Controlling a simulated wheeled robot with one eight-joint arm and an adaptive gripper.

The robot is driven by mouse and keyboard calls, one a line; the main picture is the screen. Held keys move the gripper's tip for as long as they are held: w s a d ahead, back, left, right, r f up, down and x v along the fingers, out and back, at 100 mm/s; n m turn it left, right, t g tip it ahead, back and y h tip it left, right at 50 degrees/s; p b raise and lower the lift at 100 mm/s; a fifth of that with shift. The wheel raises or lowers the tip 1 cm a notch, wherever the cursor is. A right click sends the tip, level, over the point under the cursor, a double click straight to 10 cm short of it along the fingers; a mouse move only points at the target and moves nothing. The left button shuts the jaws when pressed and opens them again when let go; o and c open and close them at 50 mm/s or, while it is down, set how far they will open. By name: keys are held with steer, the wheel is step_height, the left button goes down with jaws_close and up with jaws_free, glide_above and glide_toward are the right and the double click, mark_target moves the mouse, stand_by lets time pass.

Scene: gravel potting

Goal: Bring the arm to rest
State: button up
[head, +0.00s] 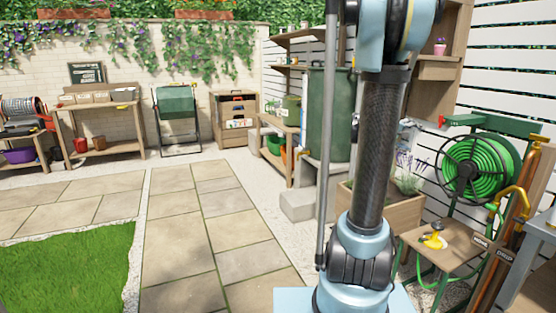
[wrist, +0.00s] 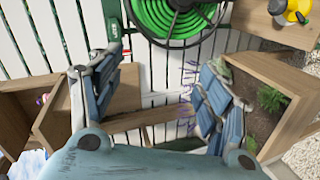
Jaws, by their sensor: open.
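My gripper (wrist: 160,75) shows in the wrist view with its two blue-grey fingers spread wide apart. It is open, and nothing is between the fingers. Behind the gap are a white slatted fence and part of a green hose reel. In the head view my arm stands upright right of centre, and its upper end runs out of the top of the picture. The gripper is not visible there.
The hose reel (head: 480,168) hangs on the white fence at right. A stool (head: 453,257) with a yellow sprinkler (head: 434,238) stands below it. A wooden planter (head: 390,215) and a green barrel (head: 328,115) stand behind my arm. The paving (head: 180,235) at left is clear.

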steer(key=s+a+f+g+y, duration=0.1)
steer(key=s+a+f+y, duration=0.3)
steer(key=s+a, duration=0.5)
steer(key=s+a+f+m+g+y, duration=0.1)
steer(key=s+a+f+y, duration=0.4)
steer(key=s+a+f, duration=0.4)
steer(key=s+a+f+g+y, duration=0.1)
steer(key=s+a+f+y, duration=0.3)
steer(key=s+a+f, duration=0.3)
steer(key=s+a, duration=0.4)
steer(key=a, duration=0.4)
steer(key=shift+f+y, duration=0.25)
steer(key=shift+y, duration=0.05)
steer(key=shift+s, duration=0.1)
